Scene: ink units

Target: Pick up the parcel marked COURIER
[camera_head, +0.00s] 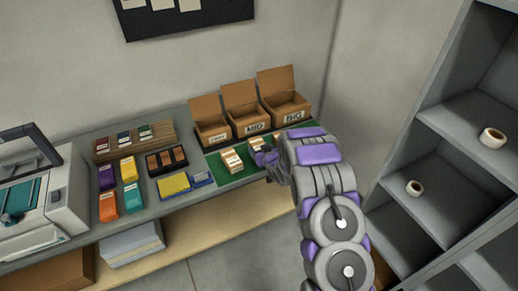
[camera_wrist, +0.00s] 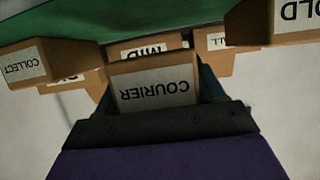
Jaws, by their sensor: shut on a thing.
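The parcel marked COURIER (camera_wrist: 155,88) is a small brown box with a white label, seen upside down in the wrist view. My gripper (camera_wrist: 158,100) is shut on it, with a dark finger at each side. In the head view my gripper (camera_head: 264,157) is at the green mat (camera_head: 238,177), where it partly hides what it holds. I cannot tell whether the parcel touches the mat. A parcel marked COLLECT (camera_wrist: 22,64) is at the left of the wrist view, and one ending in OLD (camera_wrist: 297,18) is cut off at the right.
Open cartons, including MID (camera_head: 245,112) and BIG (camera_head: 285,100), stand behind the mat. A parcel (camera_head: 231,160) lies left of my gripper. Left are a black tray (camera_head: 167,160) and coloured boxes (camera_head: 130,195). A grey shelf (camera_head: 465,125) with tape rolls stands right.

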